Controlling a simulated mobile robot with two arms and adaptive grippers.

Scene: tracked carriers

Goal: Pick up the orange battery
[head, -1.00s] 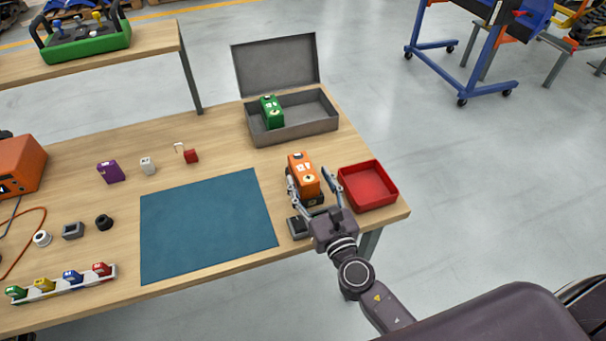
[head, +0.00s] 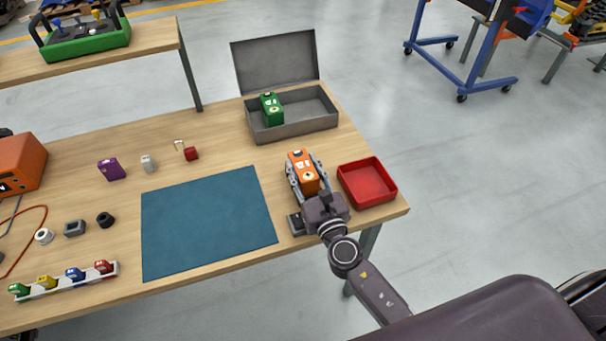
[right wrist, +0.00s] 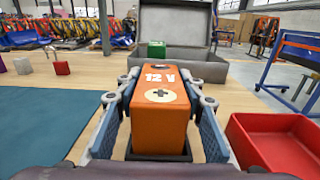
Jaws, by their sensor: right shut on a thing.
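The orange battery (head: 303,172) stands upright at the right part of the table, between the blue mat and the red tray. Its top with "12 V" and a plus sign shows in the right wrist view (right wrist: 158,112). My right gripper (head: 309,180) is shut on it, one finger on each side. In the right wrist view the fingers flank the battery and its lower end is at a dark base (right wrist: 132,152). I cannot tell whether it is lifted clear of that base. My left gripper is not in view.
A red tray (head: 392,191) is close on the right. An open grey metal box (head: 300,133) with a green battery (head: 271,108) stands behind. A blue mat (head: 208,222) lies left. Small parts and a rack (head: 64,284) of coloured pieces are farther left.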

